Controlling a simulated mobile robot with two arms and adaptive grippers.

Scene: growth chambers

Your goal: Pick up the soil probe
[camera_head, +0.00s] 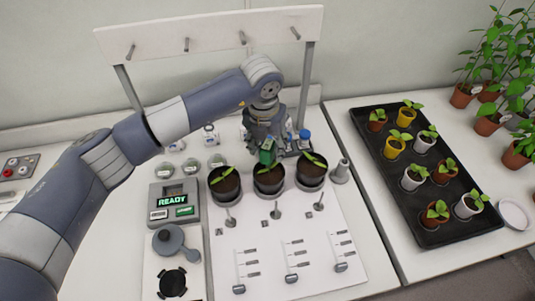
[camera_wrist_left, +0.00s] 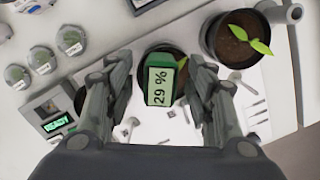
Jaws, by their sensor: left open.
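The soil probe (camera_head: 267,156) is a small green device standing in the middle dark pot (camera_head: 269,180). In the left wrist view the soil probe (camera_wrist_left: 161,82) shows a pale display reading 29 %. My left gripper (camera_head: 265,143) is above the middle pot. In the left wrist view the open fingers of my left gripper (camera_wrist_left: 161,74) appear on either side of the probe, with gaps on both sides. The probe's lower end is hidden. My right gripper is in neither view.
Potted seedlings stand left (camera_head: 224,184) and right (camera_head: 311,172) of the middle pot. A device reading READY (camera_head: 174,201) is to the left. A black tray (camera_head: 431,237) of potted seedlings is on the right. A peg rack (camera_head: 210,35) rises behind my left arm.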

